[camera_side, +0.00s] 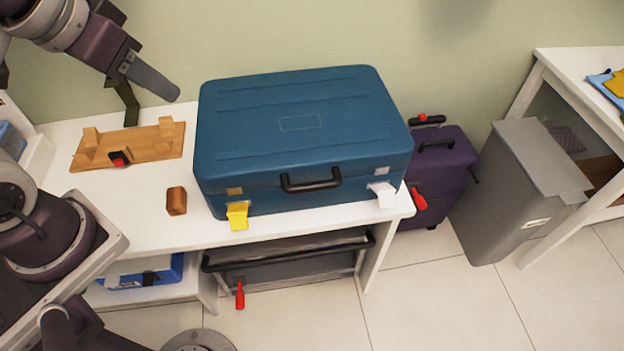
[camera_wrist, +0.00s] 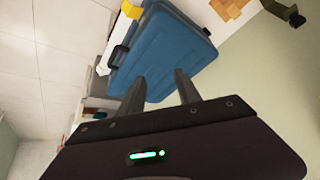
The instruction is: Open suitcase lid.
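The blue suitcase (camera_side: 300,120) lies flat on the white table with its lid down. Its black handle (camera_side: 310,182) is on the front face. A yellow latch (camera_side: 237,215) hangs at the front left and a white latch (camera_side: 383,194) is at the front right. My gripper (camera_side: 165,88) is in the air at the upper left of the side view, left of the suitcase and apart from it. In the wrist view its two fingers (camera_wrist: 160,76) are spread with nothing between them. The suitcase (camera_wrist: 168,48) shows beyond them there.
A wooden board with blocks (camera_side: 130,147) and a small brown block (camera_side: 176,200) lie left of the suitcase. A dark green upright piece (camera_side: 128,100) stands behind the board. A purple suitcase (camera_side: 438,165) and grey bin (camera_side: 515,190) stand right of the table.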

